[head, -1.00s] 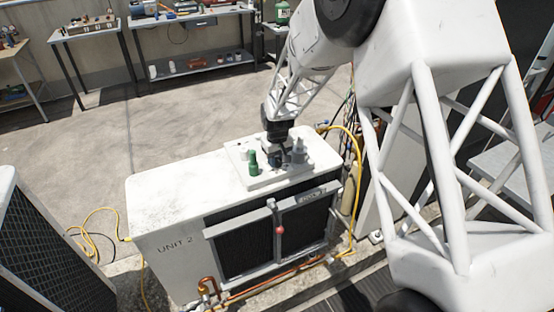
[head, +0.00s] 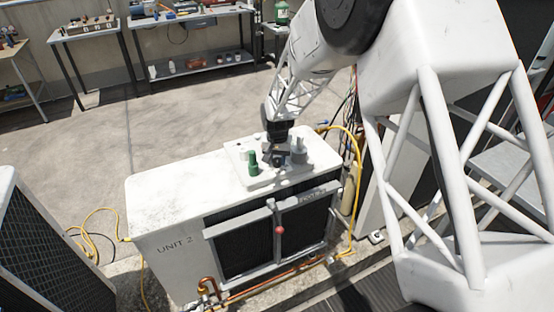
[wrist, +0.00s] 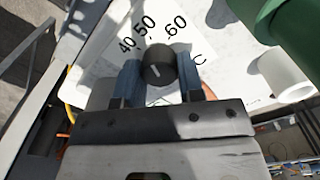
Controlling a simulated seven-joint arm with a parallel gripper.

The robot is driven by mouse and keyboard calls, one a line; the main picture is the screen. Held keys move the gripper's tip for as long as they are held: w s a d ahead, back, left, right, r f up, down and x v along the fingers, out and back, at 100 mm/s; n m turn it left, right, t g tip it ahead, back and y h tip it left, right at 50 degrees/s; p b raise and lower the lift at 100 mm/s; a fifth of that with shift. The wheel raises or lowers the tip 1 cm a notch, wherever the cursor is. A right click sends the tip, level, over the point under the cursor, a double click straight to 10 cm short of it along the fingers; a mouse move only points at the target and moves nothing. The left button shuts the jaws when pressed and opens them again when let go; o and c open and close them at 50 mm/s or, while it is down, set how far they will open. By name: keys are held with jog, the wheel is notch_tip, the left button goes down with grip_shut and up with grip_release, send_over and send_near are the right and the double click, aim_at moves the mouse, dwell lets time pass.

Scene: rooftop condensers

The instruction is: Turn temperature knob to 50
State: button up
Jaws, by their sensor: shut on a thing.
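The temperature knob (wrist: 158,65) is small, round and black with a short white mark on its face. It sits on a white dial plate (wrist: 110,48) printed with 40, 50, 60 and a C. In the wrist view the mark lies on the knob's lower half; I cannot tell which number it lines up with. My gripper (wrist: 159,76) has a blue finger on each side of the knob and is shut on it. In the head view my gripper (head: 279,158) reaches down to the panel on the Unit 2 condenser (head: 165,188), and the knob is largely hidden there.
A green fitting (head: 253,163) stands close left of my gripper, and a grey-white fitting (head: 299,152) stands close right. A yellow hose (head: 357,165) loops beside the condenser. A red-knobbed lever (head: 279,229) is on its front. The left of its top is clear.

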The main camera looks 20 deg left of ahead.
aim_at(277, 159)
jog(key=o, duration=0.9)
jog(key=shift+r, duration=0.1)
jog(key=shift+r, duration=3.85)
